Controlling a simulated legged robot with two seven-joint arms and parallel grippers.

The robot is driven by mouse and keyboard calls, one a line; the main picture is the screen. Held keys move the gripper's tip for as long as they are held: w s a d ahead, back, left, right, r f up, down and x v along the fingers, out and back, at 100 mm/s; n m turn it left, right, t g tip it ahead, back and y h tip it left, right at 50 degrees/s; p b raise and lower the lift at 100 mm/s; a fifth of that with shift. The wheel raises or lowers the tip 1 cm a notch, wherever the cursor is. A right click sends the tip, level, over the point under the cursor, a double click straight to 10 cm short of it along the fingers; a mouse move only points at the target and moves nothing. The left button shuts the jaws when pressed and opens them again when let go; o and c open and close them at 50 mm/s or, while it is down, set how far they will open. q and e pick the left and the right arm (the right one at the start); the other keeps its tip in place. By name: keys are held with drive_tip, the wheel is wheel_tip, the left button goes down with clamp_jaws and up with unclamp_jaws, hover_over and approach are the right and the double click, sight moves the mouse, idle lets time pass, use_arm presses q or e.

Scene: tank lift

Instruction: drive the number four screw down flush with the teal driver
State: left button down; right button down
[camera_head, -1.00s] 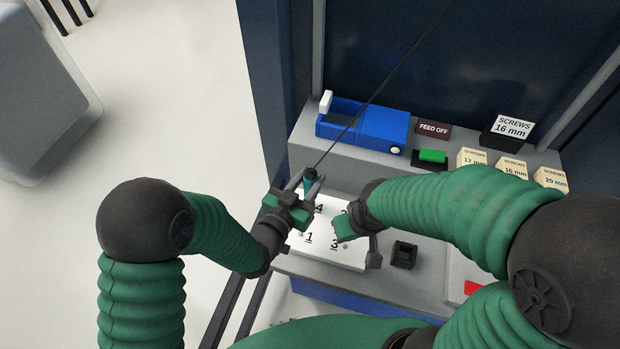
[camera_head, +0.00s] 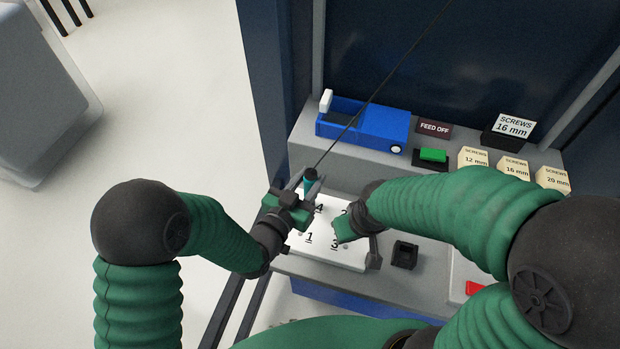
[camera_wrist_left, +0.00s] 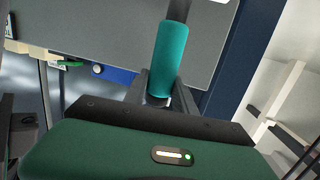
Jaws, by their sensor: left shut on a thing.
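The teal driver (camera_head: 308,186) hangs on a dark cable at the back left corner of a white plate (camera_head: 338,257) marked with numbers. My left gripper (camera_head: 305,191) is shut on the driver; its teal body also shows between the fingers in the left wrist view (camera_wrist_left: 172,58). The driver is close to the printed number 4, but its tip and the number four screw are hidden behind my gripper. My right gripper (camera_head: 346,229) is low over the plate's right side, near numbers 2 and 3. Its fingers do not show clearly enough to tell their state.
Behind the plate, a grey ledge carries a blue feeder (camera_head: 372,124), a "FEED OFF" sign (camera_head: 433,128), a green button (camera_head: 433,155) and several screw labels. A black square holder (camera_head: 404,254) stands right of the plate. The cable runs up to the right.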

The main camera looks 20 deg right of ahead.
use_arm(q)
drive_tip(key=shift+f+b, duration=0.25)
drive_tip(key=shift+b, duration=0.3)
use_arm(e)
drive_tip(key=shift+f, duration=0.5)
idle(0.5)
